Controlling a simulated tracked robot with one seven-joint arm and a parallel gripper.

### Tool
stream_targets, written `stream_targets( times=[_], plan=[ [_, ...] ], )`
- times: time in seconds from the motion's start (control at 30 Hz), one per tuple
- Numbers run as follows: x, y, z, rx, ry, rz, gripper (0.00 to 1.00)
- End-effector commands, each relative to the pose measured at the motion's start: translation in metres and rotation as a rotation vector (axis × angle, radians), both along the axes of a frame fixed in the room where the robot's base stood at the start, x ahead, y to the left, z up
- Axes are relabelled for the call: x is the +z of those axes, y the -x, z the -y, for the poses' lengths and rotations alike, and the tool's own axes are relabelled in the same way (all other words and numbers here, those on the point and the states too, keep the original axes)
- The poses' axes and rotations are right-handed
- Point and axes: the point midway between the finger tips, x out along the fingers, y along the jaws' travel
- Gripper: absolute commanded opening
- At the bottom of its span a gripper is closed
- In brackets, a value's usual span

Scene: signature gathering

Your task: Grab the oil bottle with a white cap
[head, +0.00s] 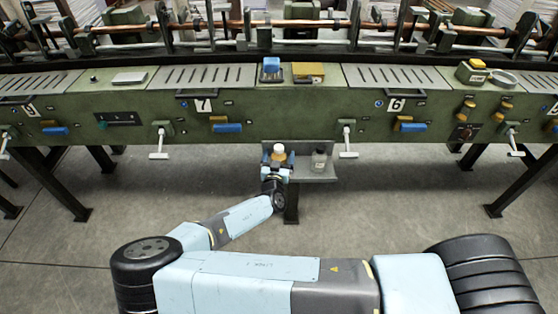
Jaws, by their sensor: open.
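The oil bottle with a white cap (278,150) stands upright on a small grey shelf (312,177) under the green machine. Its body looks yellow-orange below the cap. My gripper (276,161) is open at the left end of the shelf, right at this bottle. The gripper hides the lower part of the bottle, and I cannot tell whether the fingers touch it.
The long green machine (290,117) overhangs the shelf. White T-shaped handles hang on both sides, one at the left (159,143) and one at the right (347,141). Dark legs (477,160) stand below. The grey floor (400,215) in front is clear.

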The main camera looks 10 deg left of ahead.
Motion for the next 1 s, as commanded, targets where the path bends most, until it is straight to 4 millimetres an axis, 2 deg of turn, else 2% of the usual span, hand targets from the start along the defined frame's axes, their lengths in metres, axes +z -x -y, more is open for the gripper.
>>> stream_targets(
  times=[0.17,0.77,1.0],
  plan=[
    [-0.0001,-0.0002,0.0000,0.000,0.000,0.000,0.92],
    [-0.0002,0.0002,0.0000,0.000,0.000,0.000,0.36],
    [0.0003,0.0002,-0.0001,0.000,0.000,0.000,0.34]
  ],
)
